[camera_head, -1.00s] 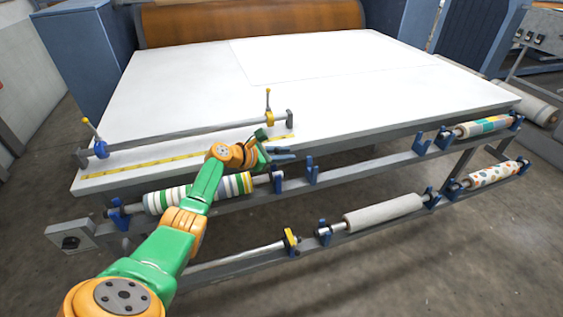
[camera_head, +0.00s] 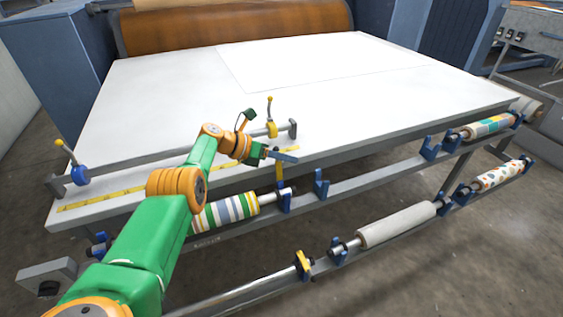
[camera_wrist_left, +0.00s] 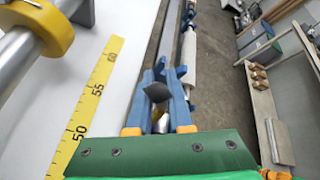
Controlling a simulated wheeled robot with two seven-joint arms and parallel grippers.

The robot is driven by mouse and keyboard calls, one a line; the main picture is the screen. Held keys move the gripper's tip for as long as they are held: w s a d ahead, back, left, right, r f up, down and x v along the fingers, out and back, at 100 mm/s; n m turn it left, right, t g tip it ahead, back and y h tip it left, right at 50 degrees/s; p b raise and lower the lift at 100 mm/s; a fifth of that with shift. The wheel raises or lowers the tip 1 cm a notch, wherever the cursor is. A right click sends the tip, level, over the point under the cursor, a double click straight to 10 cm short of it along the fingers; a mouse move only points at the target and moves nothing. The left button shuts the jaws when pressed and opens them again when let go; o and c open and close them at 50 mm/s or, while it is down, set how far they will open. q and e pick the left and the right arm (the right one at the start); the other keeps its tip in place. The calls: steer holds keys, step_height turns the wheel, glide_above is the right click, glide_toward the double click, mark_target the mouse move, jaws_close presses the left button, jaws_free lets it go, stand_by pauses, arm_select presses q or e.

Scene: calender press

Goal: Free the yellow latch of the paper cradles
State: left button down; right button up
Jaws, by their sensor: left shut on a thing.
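My left gripper (camera_head: 285,157) is above the front edge of the table, over a blue cradle (camera_head: 284,198) at the inner end of the striped roll (camera_head: 228,210). A yellow latch (camera_head: 279,172) stands upright between the fingers and that cradle. In the wrist view, the blue fingers (camera_wrist_left: 164,76) are shut on a dark grey knob (camera_wrist_left: 157,92), which looks like the latch's end. A metal shaft end shows just below the knob. Another yellow latch (camera_head: 303,264) sits on the lower rail. My right gripper is not in view.
The white table (camera_head: 150,100) carries a rail with a yellow collar (camera_head: 271,130) close behind my gripper, and a yellow measuring tape (camera_head: 110,198). An empty blue cradle (camera_head: 321,185) stands just right. A plain roll (camera_head: 397,225) rests lower. Open floor lies in front.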

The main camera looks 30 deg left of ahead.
arm_select(q)
steer(key=shift+w+a+r+b, duration=0.2)
steer(key=shift+w+r+b, duration=0.1)
steer(key=shift+b, duration=0.25)
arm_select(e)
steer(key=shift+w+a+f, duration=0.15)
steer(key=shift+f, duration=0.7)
arm_select(q)
steer(key=shift+r, duration=0.1)
steer(key=c, duration=0.9)
jaws_free()
steer(key=shift+w, duration=0.1)
steer(key=shift+o, duration=0.2)
steer(key=shift+d, duration=0.2)
